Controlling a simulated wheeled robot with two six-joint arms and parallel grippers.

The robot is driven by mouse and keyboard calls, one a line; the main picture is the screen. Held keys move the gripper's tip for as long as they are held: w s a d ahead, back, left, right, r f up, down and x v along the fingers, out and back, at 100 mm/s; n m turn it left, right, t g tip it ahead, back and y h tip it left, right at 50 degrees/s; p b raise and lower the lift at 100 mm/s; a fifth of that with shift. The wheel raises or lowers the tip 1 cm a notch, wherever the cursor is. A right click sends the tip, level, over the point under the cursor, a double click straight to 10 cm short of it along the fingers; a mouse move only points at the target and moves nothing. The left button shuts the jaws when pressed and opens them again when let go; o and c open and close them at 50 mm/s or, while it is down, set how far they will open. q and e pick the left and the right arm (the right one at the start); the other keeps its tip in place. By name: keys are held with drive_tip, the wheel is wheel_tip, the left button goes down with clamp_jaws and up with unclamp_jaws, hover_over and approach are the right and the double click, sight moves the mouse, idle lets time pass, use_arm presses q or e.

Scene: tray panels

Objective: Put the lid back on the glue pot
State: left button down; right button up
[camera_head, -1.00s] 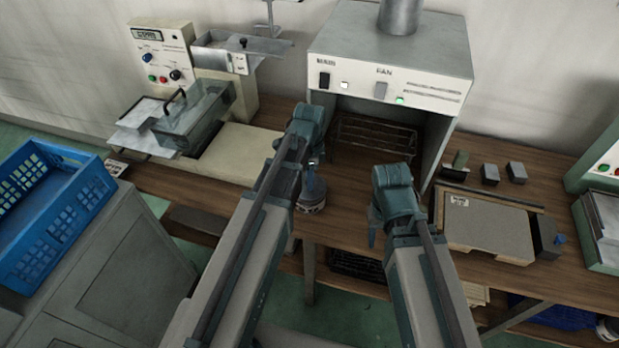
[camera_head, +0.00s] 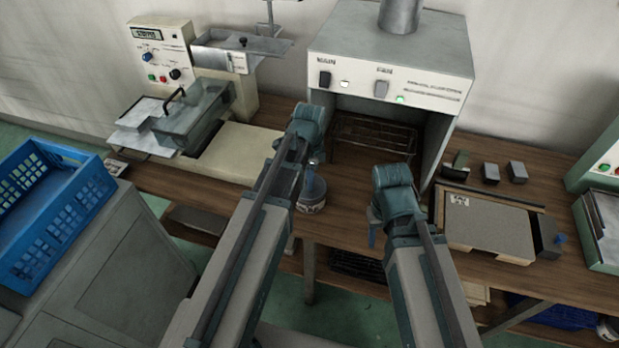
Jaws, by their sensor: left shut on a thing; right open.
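The glue pot (camera_head: 311,207) is a small round pot with a pale, marked side, on the front part of the wooden bench. My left gripper (camera_head: 312,188) points down right over it and is shut on what looks like the dark grey lid (camera_head: 314,198) at the pot's mouth. My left arm hides part of the pot, and I cannot tell whether the lid touches the rim. My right gripper (camera_head: 373,230) is open to the right of the pot, near the bench's front edge, mostly hidden by its own arm.
A grey fume hood (camera_head: 390,55) with a dark rack (camera_head: 375,140) stands behind. A machine with a clear cover (camera_head: 192,120) is at the left, and a grey plate (camera_head: 488,225) with small blocks (camera_head: 491,173) behind it at the right. A blue crate (camera_head: 50,215) is far left.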

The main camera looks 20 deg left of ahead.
idle(0.3)
use_arm(q)
drive_tip(key=shift+c, duration=0.2)
unclamp_jaws()
drive_tip(key=shift+r, duration=0.1)
idle(0.3)
drive_tip(key=shift+r+p, duration=3.45)
drive_tip(key=shift+p, duration=0.1)
clamp_jaws()
drive_tip(key=shift+f, duration=0.2)
